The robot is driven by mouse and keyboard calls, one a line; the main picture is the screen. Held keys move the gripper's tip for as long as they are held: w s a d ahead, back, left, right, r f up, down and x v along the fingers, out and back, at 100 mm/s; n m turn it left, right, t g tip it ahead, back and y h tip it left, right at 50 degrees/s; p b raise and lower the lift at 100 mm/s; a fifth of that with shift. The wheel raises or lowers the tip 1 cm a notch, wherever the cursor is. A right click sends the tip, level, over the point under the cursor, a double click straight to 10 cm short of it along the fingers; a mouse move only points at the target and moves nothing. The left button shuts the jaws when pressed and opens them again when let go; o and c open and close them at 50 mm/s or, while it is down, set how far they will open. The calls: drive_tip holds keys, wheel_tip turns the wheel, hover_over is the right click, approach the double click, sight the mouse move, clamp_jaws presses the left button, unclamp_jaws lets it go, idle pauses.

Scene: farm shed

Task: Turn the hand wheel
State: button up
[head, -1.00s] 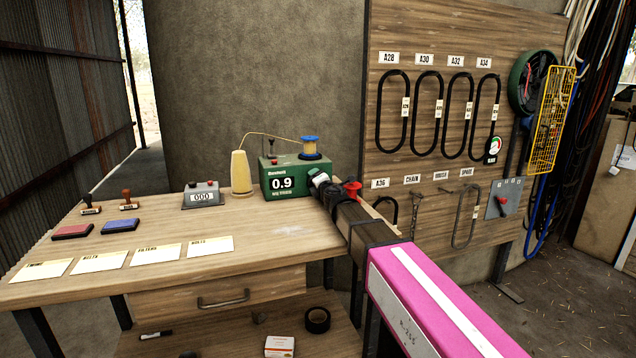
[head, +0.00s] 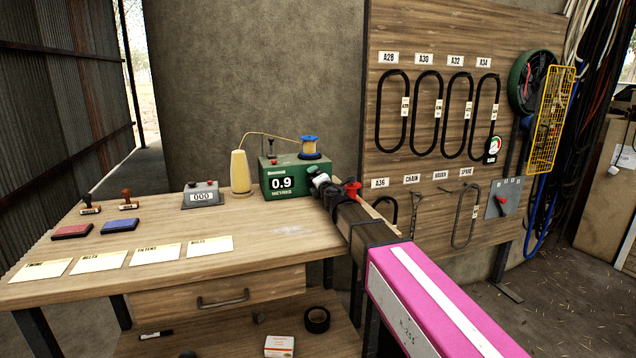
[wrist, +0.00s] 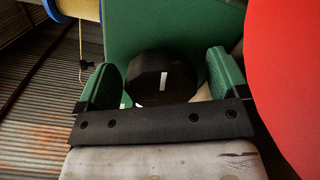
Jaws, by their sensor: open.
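The green winder box (head: 285,180) stands at the back right of the bench, its display reading 0.9. A blue-flanged spool (head: 309,148) sits on top. The dark hand wheel (wrist: 152,70) shows in the wrist view with a white mark on its face. My gripper (wrist: 162,72) is open, with one green finger on each side of the wheel; I cannot tell whether they touch it. In the head view my gripper (head: 321,183) is at the box's right side and largely hides the wheel.
A thread cone (head: 240,173) and a grey counter (head: 202,195) stand left of the box. Ink pads and paper labels lie at the bench's left and front. A large red shape (wrist: 285,75) is close on the right in the wrist view.

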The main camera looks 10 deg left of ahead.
drive_tip(key=v, duration=1)
drive_tip(key=shift+s+d, duration=0.1)
drive_tip(key=shift+s, duration=0.05)
